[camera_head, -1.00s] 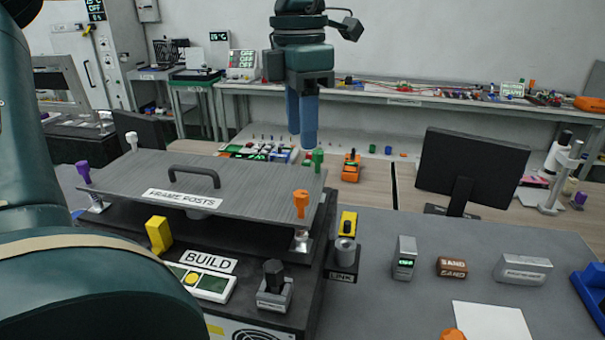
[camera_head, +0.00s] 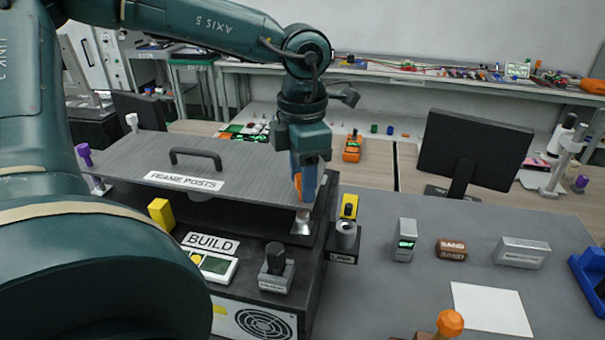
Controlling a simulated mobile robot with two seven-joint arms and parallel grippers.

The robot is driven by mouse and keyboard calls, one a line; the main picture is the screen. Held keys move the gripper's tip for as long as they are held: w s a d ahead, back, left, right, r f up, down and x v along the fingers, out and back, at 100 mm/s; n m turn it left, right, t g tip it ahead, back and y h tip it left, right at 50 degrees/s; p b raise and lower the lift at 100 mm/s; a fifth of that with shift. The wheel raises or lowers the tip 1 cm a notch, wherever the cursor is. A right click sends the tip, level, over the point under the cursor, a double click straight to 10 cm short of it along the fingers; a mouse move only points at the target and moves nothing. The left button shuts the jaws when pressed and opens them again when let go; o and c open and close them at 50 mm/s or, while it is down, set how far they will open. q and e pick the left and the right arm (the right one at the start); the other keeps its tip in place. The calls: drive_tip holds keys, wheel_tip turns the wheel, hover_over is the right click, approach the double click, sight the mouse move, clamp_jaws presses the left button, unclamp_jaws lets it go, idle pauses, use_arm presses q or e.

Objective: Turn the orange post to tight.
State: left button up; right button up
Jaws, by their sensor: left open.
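The orange post (camera_head: 298,184) stands at the near right corner of the grey plate labelled FRAME POSTS (camera_head: 232,158). Only a narrow strip of it shows beside the blue fingers. My left gripper (camera_head: 308,194) points down at this corner with its fingers beside the post. The gripper is open; the fingers hide much of the post, and I cannot tell whether they touch it. A purple post (camera_head: 83,154) and a white post (camera_head: 132,121) stand at the plate's left corners. My right gripper is not in view.
A dark handle (camera_head: 196,156) rises from the plate. A yellow block (camera_head: 160,213), a BUILD panel (camera_head: 210,243) and a black knob (camera_head: 275,258) are in front. A grey cylinder (camera_head: 346,234) stands close on the right. A monitor (camera_head: 471,160) stands further right.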

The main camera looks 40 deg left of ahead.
use_arm(q)
drive_tip(key=shift+f, duration=0.15)
drive_tip(key=c, duration=0.5)
clamp_jaws()
